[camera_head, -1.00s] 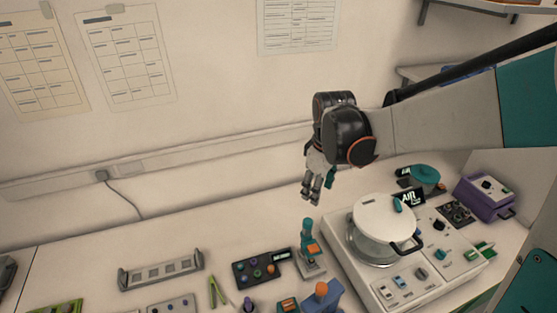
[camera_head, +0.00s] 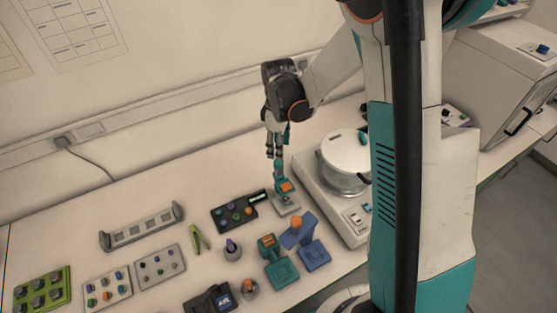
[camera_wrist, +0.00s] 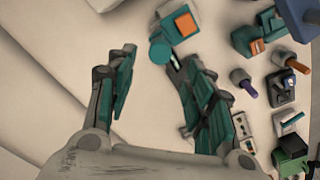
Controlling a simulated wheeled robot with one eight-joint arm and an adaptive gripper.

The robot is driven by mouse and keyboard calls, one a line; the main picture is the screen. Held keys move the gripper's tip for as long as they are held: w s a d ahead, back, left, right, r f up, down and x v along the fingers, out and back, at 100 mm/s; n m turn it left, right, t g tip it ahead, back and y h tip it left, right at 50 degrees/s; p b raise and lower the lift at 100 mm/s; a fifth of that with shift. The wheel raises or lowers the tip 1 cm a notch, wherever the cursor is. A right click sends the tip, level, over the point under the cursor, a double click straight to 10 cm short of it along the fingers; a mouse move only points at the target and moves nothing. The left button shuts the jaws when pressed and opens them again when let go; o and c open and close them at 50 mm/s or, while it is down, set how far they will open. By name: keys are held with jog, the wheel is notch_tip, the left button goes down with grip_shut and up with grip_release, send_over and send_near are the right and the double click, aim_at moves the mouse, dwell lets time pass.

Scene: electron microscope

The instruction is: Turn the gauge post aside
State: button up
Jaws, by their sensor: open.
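A teal post with an orange block on a grey base, which looks like the gauge post (camera_head: 281,184), stands on the bench to the left of the white-lidded machine. My gripper (camera_head: 276,156) points down just above its top, fingers apart and empty. In the wrist view my gripper (camera_wrist: 152,72) is open, and the post's round teal cap and orange face (camera_wrist: 184,23) show just beyond the gap between the fingers. The cap is close to the right finger; I cannot tell whether they touch.
The white-lidded machine (camera_head: 344,153) stands close on the right. A black knob panel (camera_head: 234,212) lies to the left. A blue post with an orange top (camera_head: 306,242) and a teal device (camera_head: 276,261) stand in front. A grey rack (camera_head: 142,230) is farther left, with bare bench behind.

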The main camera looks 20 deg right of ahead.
aim_at(279, 162)
notch_tip(279, 162, down, 7)
jog(key=shift+r+b, duration=0.1)
jog(key=shift+b, duration=0.35)
grip_shut()
